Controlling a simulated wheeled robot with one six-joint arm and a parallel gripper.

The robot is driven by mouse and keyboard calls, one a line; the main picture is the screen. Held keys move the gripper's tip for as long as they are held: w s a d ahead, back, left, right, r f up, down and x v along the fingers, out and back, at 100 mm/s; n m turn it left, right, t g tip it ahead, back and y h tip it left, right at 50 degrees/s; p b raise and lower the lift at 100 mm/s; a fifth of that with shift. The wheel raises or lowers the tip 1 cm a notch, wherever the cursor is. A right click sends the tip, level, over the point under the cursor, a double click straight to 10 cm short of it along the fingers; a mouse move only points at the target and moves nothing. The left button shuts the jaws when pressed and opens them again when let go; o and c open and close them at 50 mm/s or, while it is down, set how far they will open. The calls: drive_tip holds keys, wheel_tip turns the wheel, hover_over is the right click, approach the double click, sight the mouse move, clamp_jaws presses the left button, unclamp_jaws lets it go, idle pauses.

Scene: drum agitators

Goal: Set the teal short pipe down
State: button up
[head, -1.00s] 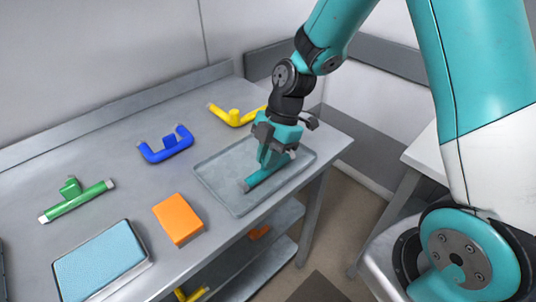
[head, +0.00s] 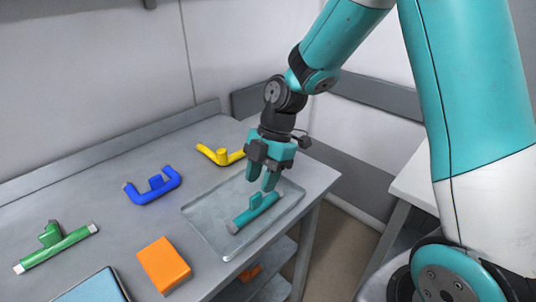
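The teal short pipe (head: 252,213) lies in the shallow grey tray (head: 208,230) near the right end of the metal table. It has grey end caps and a short stub on its upper side. My gripper (head: 262,184) is above the pipe, fingers pointing down and spread apart with a gap between them. The fingertips look just clear of the pipe's stub, and nothing is held between them.
A yellow pipe (head: 222,155), a blue pipe (head: 153,187) and a green pipe (head: 55,245) lie on the metal table (head: 95,200). An orange block (head: 164,265) and a blue pad (head: 92,288) are at the front. A lower shelf shows below.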

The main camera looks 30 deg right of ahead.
drive_tip(key=s+v, duration=0.1)
drive_tip(key=v, duration=0.6)
drive_tip(key=s+a+r+m, duration=0.2)
drive_tip(key=s+a+m, duration=0.2)
drive_tip(key=s+m, duration=0.3)
drive_tip(key=s+a+r+m+t, duration=0.1)
drive_tip(key=s+a+r+m, duration=0.2)
drive_tip(key=s, duration=0.8)
drive_tip(key=a+m, duration=0.2)
drive_tip(key=m, duration=0.2)
drive_tip(key=shift+r+m, duration=0.2)
drive_tip(key=shift+m, duration=0.1)
drive_tip(key=shift+a, duration=0.1)
